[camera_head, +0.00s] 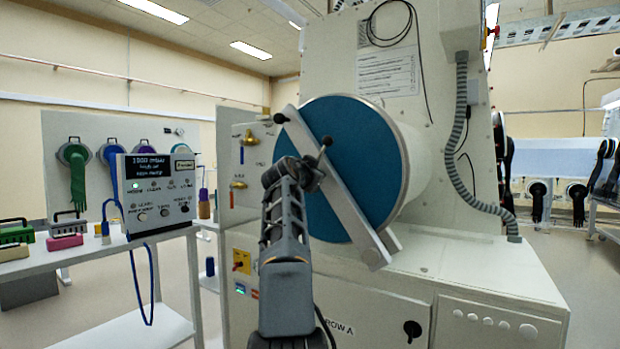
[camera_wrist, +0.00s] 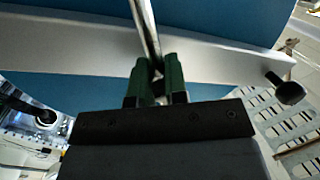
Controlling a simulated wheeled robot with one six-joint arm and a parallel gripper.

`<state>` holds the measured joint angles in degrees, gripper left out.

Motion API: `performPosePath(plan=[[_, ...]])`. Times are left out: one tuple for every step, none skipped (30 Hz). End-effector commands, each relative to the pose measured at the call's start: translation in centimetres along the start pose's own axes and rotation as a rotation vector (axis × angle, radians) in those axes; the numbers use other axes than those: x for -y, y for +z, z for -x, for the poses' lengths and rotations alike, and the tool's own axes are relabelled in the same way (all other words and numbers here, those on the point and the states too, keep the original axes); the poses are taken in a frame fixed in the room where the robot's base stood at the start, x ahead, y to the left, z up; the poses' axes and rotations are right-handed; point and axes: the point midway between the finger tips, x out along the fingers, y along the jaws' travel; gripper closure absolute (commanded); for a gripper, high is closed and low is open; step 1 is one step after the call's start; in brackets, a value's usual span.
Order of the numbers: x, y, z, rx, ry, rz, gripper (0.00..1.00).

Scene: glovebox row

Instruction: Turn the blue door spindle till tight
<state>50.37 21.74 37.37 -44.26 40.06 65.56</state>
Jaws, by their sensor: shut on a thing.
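The blue round door (camera_head: 345,125) closes the end of a white cylinder, with a grey bar (camera_head: 355,205) lying diagonally across it. Black knobs (camera_head: 327,141) of the spindle handle show in front of the bar, near my gripper (camera_head: 308,172). In the wrist view, the green fingertips of my gripper (camera_wrist: 155,78) are shut on a thin metal rod (camera_wrist: 147,28) of the spindle handle, in front of the grey bar (camera_wrist: 215,60). A black knob (camera_wrist: 288,90) stands at the right there. My gripper hides the spindle's centre.
A control box (camera_head: 157,192) with a display stands on a bench at the left, with a blue cable hanging below it. A white cabinet (camera_head: 470,270) lies below the door. Floor shows at the far right.

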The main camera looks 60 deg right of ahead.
Motion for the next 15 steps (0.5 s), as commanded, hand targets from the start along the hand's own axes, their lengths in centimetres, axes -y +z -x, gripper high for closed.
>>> performPosePath(plan=[[-0.02,0.16,-0.04,-0.001,-0.001,-0.006,1.0],[0.01,0.16,-0.02,-0.002,-0.002,-0.01,1.0],[0.05,0.15,0.0,-0.003,-0.003,-0.015,1.0],[0.07,0.14,0.01,-0.003,-0.003,-0.018,1.0],[0.09,0.14,0.02,-0.004,-0.004,-0.021,1.0],[0.11,0.13,0.03,-0.004,-0.004,-0.025,1.0],[0.13,0.12,0.04,-0.004,-0.005,-0.026,1.0],[0.14,0.12,0.05,-0.004,-0.005,-0.028,1.0],[0.15,0.12,0.05,-0.004,-0.005,-0.029,1.0],[0.16,0.12,0.06,-0.004,-0.005,-0.03,1.0],[0.17,0.12,0.06,-0.004,-0.005,-0.03,1.0],[0.18,0.13,0.07,-0.004,-0.006,-0.03,1.0],[0.18,0.13,0.07,-0.003,-0.006,-0.031,1.0],[0.19,0.13,0.07,-0.003,-0.006,-0.031,1.0],[0.19,0.14,0.07,-0.003,-0.006,-0.031,1.0]])
